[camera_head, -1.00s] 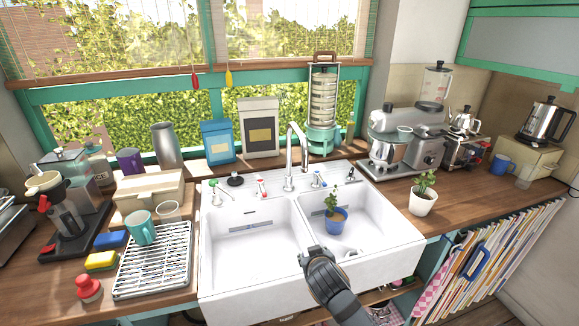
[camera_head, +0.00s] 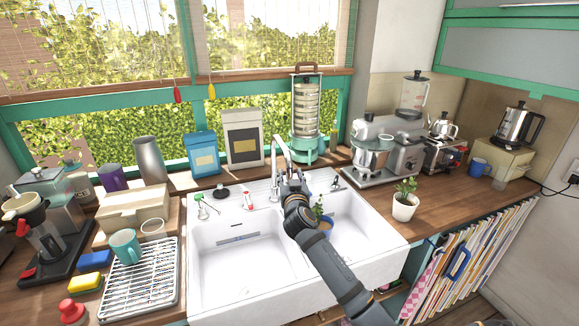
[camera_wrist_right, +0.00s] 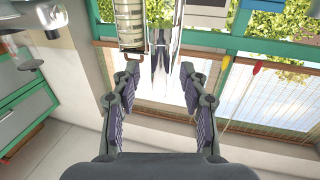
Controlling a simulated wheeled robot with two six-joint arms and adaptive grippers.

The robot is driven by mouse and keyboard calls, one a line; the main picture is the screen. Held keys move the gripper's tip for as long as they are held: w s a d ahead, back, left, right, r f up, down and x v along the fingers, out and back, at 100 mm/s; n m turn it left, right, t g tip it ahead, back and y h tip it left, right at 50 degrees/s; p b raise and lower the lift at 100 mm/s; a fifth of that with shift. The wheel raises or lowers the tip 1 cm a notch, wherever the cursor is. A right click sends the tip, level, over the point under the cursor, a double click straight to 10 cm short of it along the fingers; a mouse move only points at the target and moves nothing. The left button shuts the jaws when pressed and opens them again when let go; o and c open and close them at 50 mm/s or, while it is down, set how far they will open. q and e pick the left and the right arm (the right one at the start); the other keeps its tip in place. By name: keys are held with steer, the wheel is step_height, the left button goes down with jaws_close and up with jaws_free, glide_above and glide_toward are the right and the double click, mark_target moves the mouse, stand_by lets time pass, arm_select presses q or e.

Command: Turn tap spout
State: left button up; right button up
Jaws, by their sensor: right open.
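The chrome tap (camera_head: 280,150) stands at the back of the white double sink, its curved spout arching up in the head view. My right gripper (camera_head: 291,180) is raised over the sink divider, right at the tap, and hides its lower part. In the right wrist view my right gripper (camera_wrist_right: 158,88) has its two fingers spread wide. The shiny spout (camera_wrist_right: 164,45) shows between and beyond the fingertips there; I cannot tell whether it is inside the jaws or touching them. My left gripper is not in view.
The white sink (camera_head: 225,310) has a blue-potted plant (camera_head: 322,220) in its right basin, partly behind my right arm. A white-potted plant (camera_head: 405,200) stands on the counter to the right. A wire rack (camera_head: 140,280) with a teal mug (camera_head: 125,246) is at left. The left basin is clear.

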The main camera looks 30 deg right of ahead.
steer(key=shift+p+x, duration=0.3)
steer(key=shift+x, duration=1.15)
steer(key=shift+a, duration=0.1)
jaws_close()
